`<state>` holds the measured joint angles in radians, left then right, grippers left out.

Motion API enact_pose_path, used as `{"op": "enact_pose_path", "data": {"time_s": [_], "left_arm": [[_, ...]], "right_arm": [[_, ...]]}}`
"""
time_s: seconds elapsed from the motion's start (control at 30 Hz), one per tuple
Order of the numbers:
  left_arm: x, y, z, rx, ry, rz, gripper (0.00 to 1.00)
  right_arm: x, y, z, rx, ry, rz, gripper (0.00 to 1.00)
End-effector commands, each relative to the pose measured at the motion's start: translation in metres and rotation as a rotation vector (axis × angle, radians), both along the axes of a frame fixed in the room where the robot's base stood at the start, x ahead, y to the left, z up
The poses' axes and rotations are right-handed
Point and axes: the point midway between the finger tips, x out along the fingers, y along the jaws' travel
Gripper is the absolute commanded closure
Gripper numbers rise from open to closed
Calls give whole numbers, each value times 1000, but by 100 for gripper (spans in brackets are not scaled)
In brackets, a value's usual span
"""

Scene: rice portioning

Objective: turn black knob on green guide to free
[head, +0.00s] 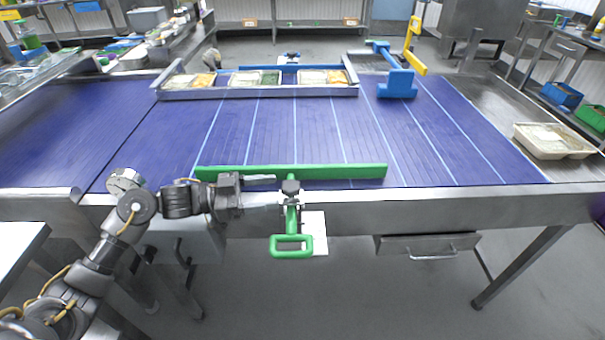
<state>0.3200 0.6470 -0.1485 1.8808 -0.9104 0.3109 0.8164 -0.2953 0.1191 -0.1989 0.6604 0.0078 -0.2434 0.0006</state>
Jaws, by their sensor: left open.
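The green guide (330,171) is a long bar lying along the near edge of the blue conveyor belt, with a green loop handle (291,252) hanging below it in front of the table edge. The black knob (291,187) sits on the guide's stem, just above the metal edge. My left gripper (280,194) reaches in from the left, open, with its fingertips at or very close to the knob. I cannot tell whether they touch it. My right gripper is not in view.
Trays of food (255,79) stand in a metal frame across the belt. A blue guide (397,84) is at the far side, with a yellow handle (414,47) behind it. A beige tray (552,141) lies at the right. The middle of the belt (290,130) is clear.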

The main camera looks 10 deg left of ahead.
Motion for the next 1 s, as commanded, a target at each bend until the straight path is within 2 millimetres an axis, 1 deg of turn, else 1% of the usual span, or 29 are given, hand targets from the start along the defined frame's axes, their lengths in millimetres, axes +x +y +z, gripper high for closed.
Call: {"op": "enact_pose_path", "data": {"time_s": [0.27, 0.37, 0.47, 0.6, 0.7, 0.83, 1.0], "left_arm": [[1, -2, 1, -1, 0, -1, 37], [4, -11, 2, -3, -1, -1, 37], [10, -25, 2, -3, 0, -2, 37], [18, -46, 2, -3, 0, -1, 37], [22, -58, 2, -3, 0, -1, 37], [26, -67, 0, -1, 0, 0, 37], [27, -70, 0, 0, 0, 1, 37]], "right_arm": [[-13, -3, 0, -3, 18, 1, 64], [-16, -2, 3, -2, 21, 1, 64], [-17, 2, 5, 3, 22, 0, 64], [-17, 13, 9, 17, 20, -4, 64], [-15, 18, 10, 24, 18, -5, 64], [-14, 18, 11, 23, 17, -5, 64], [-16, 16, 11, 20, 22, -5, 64]]}}
